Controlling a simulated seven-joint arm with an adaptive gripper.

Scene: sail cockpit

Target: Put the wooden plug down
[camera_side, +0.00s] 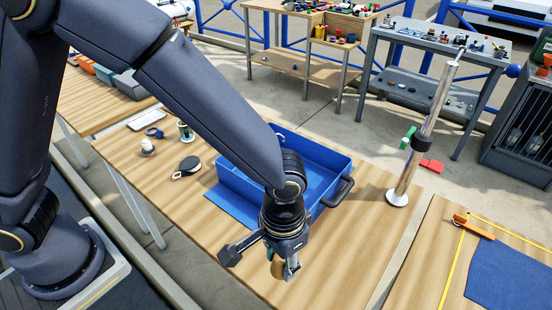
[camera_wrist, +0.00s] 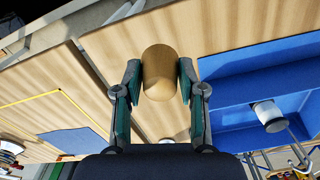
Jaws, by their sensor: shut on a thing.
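The wooden plug (camera_wrist: 159,73) is a tan, round-ended piece. It sits between the two fingers of my gripper (camera_wrist: 158,82), which is shut on it. In the side view my gripper (camera_side: 284,268) points down over the front part of the wooden table (camera_side: 240,262), in front of the blue tray. There the plug (camera_side: 276,267) shows only partly, half hidden by the fingers. I cannot tell whether the plug touches the table top.
A blue tray (camera_side: 322,154) with a dark handle stands behind my gripper. A metal post (camera_side: 425,130) rises to its right. A black round item (camera_side: 188,165), a white item (camera_side: 147,147) and a blue ring (camera_side: 154,132) lie at the left. The table front looks clear.

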